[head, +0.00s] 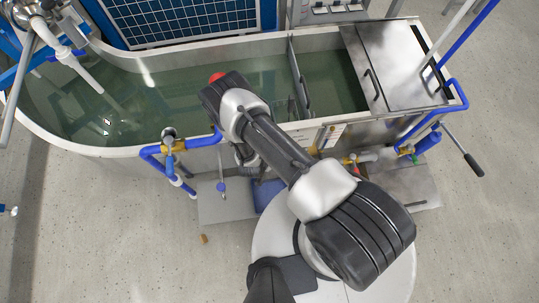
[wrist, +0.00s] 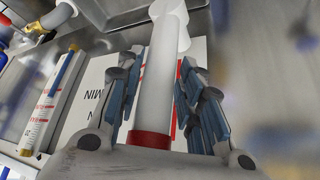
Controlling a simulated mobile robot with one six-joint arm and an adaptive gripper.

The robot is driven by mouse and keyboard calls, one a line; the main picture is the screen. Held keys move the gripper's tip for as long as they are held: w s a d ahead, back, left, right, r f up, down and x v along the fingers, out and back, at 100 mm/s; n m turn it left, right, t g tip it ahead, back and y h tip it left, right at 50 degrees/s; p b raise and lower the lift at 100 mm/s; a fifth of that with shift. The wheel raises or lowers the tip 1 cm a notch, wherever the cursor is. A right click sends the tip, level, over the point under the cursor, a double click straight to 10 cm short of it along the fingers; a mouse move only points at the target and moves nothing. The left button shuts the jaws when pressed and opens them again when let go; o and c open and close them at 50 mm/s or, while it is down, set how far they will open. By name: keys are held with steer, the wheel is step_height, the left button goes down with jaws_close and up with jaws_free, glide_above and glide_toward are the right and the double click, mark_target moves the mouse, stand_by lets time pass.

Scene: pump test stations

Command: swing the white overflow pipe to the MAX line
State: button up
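The white overflow pipe (wrist: 160,80) runs up the middle of the wrist view, with a red band (wrist: 149,139) at its near end and a white elbow at its far end. My gripper (wrist: 160,70) has its blue-padded fingers on either side of the pipe. Narrow gaps show between pads and pipe, so the fingers look open around it. Behind lies a white sign (wrist: 95,88) with MIN upside down on the left. Red marks show right of the pipe; the MAX line cannot be read. In the head view my arm hides the gripper.
The long water tank (head: 130,150) fills the back, with a steel cover (head: 400,65) at right. Blue piping (head: 205,141) and a brass valve (head: 348,160) stick out at its front. A labelled tube (wrist: 50,105) lies left of the sign.

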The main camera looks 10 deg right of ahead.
steer(key=v, duration=1.2)
stand_by(0.5)
